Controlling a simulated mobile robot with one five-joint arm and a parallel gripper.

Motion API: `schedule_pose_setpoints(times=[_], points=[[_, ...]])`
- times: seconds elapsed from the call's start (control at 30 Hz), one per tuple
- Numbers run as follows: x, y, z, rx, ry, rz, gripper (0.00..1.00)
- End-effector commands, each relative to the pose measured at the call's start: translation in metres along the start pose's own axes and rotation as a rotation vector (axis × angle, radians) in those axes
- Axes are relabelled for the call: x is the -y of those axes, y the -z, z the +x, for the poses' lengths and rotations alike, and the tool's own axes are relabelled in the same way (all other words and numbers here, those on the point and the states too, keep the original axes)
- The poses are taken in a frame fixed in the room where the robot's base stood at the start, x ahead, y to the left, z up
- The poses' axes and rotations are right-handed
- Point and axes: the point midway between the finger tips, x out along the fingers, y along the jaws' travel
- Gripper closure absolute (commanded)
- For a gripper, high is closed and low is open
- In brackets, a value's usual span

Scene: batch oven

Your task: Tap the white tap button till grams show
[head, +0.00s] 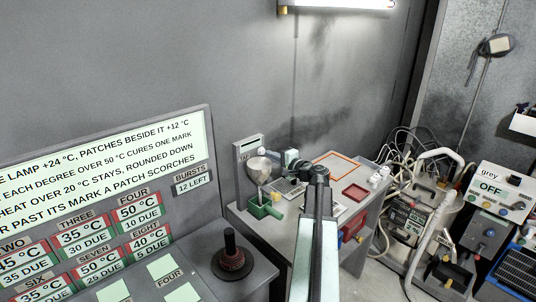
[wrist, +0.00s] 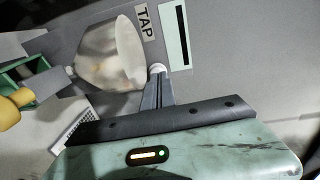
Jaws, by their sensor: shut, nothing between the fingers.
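A small round white knob, apparently the tap button (wrist: 157,68), shows in the wrist view below a label reading TAP (wrist: 146,20). My gripper (wrist: 157,80) is shut and empty, its fingertips right at the knob. I cannot tell whether they press it or only overlap it in the picture. A pale panel with a dark bar (wrist: 174,38) stands beside the label, and no grams are readable on it. In the head view the cup (head: 258,170) stands before the pale panel (head: 248,147), near my wrist.
A green tray (head: 264,208) sits at the bench's left front. A dark red dish (head: 356,192) and white jars (head: 379,177) are to the right. A black-handled knob (head: 231,258) stands at the lower left. Cables and machines crowd the floor at right.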

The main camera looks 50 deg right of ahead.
Motion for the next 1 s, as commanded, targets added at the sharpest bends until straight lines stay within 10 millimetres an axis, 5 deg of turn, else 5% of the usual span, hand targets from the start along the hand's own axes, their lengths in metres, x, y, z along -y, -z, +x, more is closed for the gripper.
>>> schedule_pose_setpoints(times=[0.2, 0.4, 1.0], points=[[0.001, 0.001, -0.060, -0.008, 0.000, 0.000, 1.00], [0.001, 0.002, -0.092, -0.006, -0.001, -0.001, 1.00], [0.000, 0.001, -0.100, -0.003, -0.001, -0.001, 1.00]])
